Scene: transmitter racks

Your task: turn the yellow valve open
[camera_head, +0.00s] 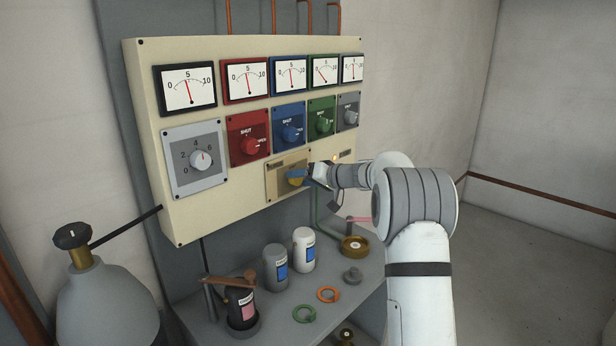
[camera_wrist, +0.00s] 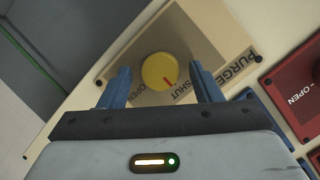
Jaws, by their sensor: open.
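The yellow valve (camera_wrist: 160,71) is a round knob with a red pointer line on a beige plate (camera_wrist: 197,35) marked PURGE, OPEN and SHUT. In the wrist view its red line points toward the SHUT lettering. My gripper (camera_wrist: 160,82) is open, with one blue finger on each side of the knob and a visible gap to it in the picture. In the head view my gripper (camera_head: 298,174) is at the lower middle of the panel and partly covers the yellow valve (camera_head: 295,181). I cannot tell how deep the fingers reach around the knob.
The cream panel (camera_head: 212,216) also carries red (camera_head: 249,146), blue (camera_head: 291,133), green (camera_head: 324,124) and grey knobs, with gauges above. Below, a shelf (camera_head: 276,325) holds bottles, rings and a brass part (camera_head: 354,246). A grey cylinder (camera_head: 105,305) stands at left.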

